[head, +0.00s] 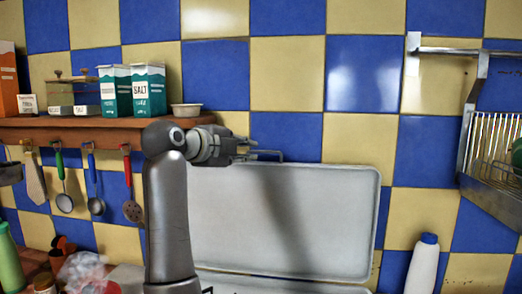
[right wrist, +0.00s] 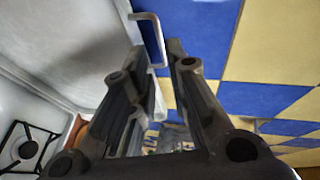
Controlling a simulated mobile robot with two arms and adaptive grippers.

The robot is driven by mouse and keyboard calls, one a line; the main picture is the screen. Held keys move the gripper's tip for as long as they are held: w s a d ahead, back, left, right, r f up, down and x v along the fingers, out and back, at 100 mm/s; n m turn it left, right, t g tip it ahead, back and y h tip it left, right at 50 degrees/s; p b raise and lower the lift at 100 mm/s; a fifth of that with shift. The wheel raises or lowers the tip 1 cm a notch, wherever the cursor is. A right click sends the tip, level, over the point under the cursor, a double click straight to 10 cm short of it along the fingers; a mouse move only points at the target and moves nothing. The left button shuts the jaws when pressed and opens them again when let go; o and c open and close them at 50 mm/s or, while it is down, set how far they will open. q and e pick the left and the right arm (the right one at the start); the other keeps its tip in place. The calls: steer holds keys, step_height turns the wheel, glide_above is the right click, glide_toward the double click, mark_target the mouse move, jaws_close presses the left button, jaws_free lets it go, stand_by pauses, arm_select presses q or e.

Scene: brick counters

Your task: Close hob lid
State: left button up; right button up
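The hob lid (head: 290,220) stands open and upright against the tiled wall in the head view. Its pale grey panel also fills the upper left of the right wrist view (right wrist: 75,45). A thin metal handle (right wrist: 150,30) shows by the fingertips there; I cannot tell whether they touch it. My right gripper (head: 262,154) is at the lid's top edge, left of its middle. Its fingers (right wrist: 158,50) are apart with a gap between them, and nothing is clearly gripped. Part of the hob (right wrist: 25,145) with a black burner grate shows at lower left. My left gripper is out of view.
A wooden shelf (head: 100,123) with salt boxes (head: 149,90) and a small bowl (head: 186,110) is left of my right gripper. Utensils hang below it. A white bottle (head: 424,265) with a blue cap stands right of the lid. A metal dish rack (head: 492,150) hangs at far right.

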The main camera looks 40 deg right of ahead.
mark_target(262, 152)
steer(key=shift+p+x, duration=0.8)
steer(key=shift+x, duration=3.25)
steer(key=shift+c, duration=0.3)
steer(key=shift+s, duration=0.1)
jaws_close()
